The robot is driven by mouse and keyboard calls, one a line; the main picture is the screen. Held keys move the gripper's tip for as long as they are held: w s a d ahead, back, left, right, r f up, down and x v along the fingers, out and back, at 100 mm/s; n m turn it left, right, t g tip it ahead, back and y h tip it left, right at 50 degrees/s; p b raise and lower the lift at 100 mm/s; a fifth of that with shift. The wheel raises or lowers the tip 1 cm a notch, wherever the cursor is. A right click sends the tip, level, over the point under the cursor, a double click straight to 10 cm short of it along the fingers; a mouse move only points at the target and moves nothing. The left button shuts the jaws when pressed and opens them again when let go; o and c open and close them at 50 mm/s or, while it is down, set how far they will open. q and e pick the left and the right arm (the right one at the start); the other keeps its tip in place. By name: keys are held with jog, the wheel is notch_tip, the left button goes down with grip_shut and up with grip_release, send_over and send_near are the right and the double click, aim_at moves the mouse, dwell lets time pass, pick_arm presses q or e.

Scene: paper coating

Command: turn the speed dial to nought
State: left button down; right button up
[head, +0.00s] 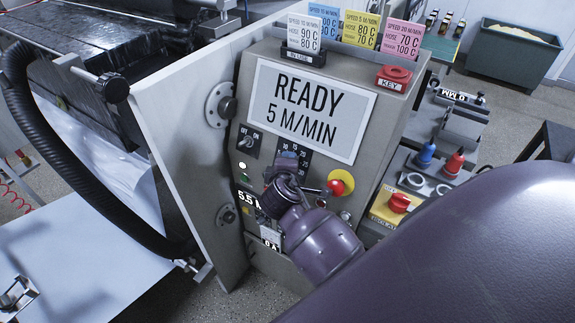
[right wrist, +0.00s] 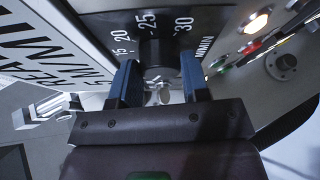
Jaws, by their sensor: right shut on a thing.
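The speed dial (right wrist: 158,52) is a dark round knob on the grey control panel (head: 222,154). In the right wrist view it sits between the two blue fingers of my right gripper (right wrist: 158,74), which is shut on it. The scale (right wrist: 148,22) around it shows 15, 20, 25 and 30. In the head view my right gripper (head: 284,178) covers the dial; 15 and 20 show on the scale plate (head: 295,152) above it. The dial's pointer cannot be made out. The display (head: 309,108) reads READY 5 M/MIN. My left gripper is not in view.
A red and yellow button (head: 341,183) is close to the right of my gripper. An OFF/ON switch (head: 247,141) is at its upper left. Coloured cards (head: 360,27) and a red KEY part (head: 394,76) are on the cabinet top. A red knob (head: 399,203) is at the right.

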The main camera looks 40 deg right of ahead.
jog(key=n, duration=0.1)
jog(key=n+g+y, duration=0.1)
jog(key=n, duration=0.3)
jog(key=shift+w+d+r+g, duration=0.1)
jog(key=shift+w+r+g, duration=0.05)
jog(key=shift+r+g, duration=0.25)
jog(key=n+g+y, duration=0.1)
jog(key=n+g, duration=0.1)
jog(key=n, duration=0.2)
jog(key=shift+w+n, duration=0.15)
jog(key=shift+n, duration=0.15)
jog(key=o, duration=0.9)
jog(key=v, duration=1.1)
jog(key=shift+w, duration=0.2)
